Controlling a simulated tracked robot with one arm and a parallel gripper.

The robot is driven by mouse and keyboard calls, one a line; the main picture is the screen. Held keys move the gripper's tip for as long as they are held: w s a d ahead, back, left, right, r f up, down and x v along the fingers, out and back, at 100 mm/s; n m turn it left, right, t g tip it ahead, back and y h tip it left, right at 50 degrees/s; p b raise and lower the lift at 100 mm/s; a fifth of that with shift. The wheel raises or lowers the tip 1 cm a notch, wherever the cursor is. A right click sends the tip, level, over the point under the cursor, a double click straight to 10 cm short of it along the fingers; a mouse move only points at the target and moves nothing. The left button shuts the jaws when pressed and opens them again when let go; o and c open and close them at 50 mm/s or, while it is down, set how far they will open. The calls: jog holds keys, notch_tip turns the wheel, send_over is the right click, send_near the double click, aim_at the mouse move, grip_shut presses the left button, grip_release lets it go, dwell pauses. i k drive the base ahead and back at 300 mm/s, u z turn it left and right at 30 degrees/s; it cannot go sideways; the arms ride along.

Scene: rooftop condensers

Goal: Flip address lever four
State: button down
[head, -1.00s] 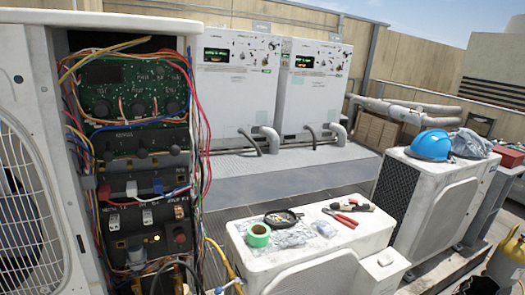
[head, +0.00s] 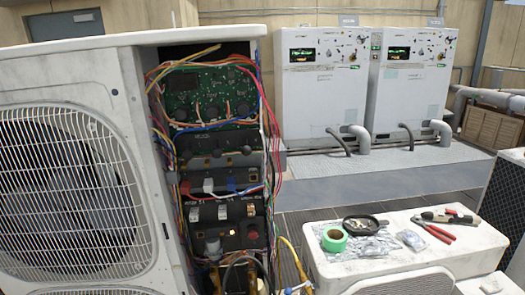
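The open condenser unit (head: 120,38) stands at the left with its control bay uncovered. A green circuit board (head: 208,97) sits at the top of the bay, with knobs on it and loose wires around it. Below it is a dark panel (head: 218,143) with small black levers or knobs; one of these may be address lever four, but the labels are too small to read. Lower panels carry white and blue connectors (head: 208,185) and switches (head: 222,211). My gripper is not in this view.
A low white unit (head: 440,255) at the lower right bears green tape (head: 334,239), a black dish (head: 361,223), plastic bags and red-handled pliers (head: 440,233). Two white cabinets (head: 322,105) with pipes stand behind. Grey decking (head: 385,180) lies clear between.

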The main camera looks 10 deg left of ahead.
aim_at(246, 150)
jog(key=z, duration=0.05)
jog(key=i, duration=1.65)
jog(key=u, duration=0.1)
